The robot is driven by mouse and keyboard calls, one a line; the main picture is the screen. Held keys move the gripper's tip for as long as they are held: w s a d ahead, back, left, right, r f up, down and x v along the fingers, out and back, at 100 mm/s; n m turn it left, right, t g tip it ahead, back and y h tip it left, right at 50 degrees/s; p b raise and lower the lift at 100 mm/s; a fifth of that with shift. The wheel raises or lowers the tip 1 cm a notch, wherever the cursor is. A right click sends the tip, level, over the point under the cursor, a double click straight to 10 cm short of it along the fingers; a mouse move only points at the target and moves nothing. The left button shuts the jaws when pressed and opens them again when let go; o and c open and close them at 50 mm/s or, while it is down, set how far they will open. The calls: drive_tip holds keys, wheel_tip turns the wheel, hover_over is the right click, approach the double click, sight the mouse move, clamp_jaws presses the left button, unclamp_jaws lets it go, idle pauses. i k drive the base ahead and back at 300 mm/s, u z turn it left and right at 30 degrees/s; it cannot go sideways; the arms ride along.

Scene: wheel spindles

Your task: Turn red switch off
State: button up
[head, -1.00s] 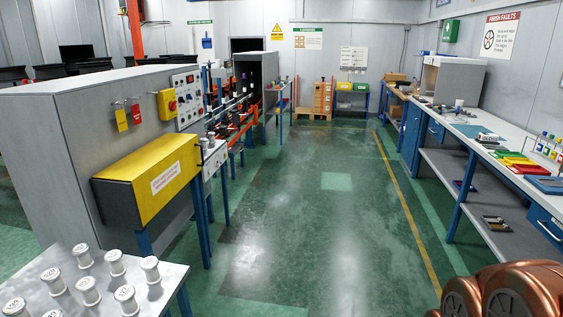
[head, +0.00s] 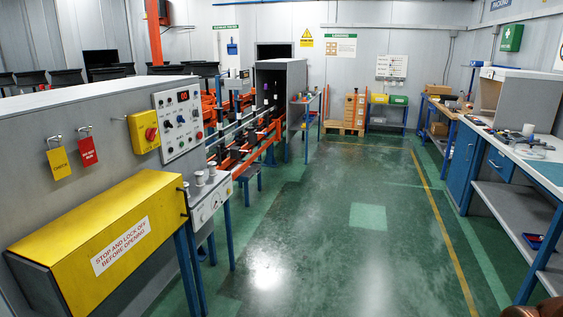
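The red switch (head: 151,134) is a rotary knob on a yellow box (head: 143,131), fixed to the side of the grey machine cabinet (head: 40,200) at the left. The knob is small here, and I cannot tell its exact position. A yellow tag (head: 58,163) and a red tag (head: 87,151) hang on hooks to its left. My gripper is not in view. Only a small copper-coloured part of my arm shows in the bottom right corner.
A yellow guard (head: 95,235) marked "Stop and lock off before opening" juts out below the switch. A control panel (head: 179,118) with a red display is right of it. The green floor (head: 330,220) is clear in the middle. A workbench (head: 500,165) stands at the right.

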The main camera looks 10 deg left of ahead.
sight(150, 133)
drive_tip(key=u, duration=0.4)
drive_tip(key=i, duration=1.3)
drive_tip(key=u, duration=1.85)
drive_tip(key=i, duration=0.85)
drive_tip(key=u, duration=0.7)
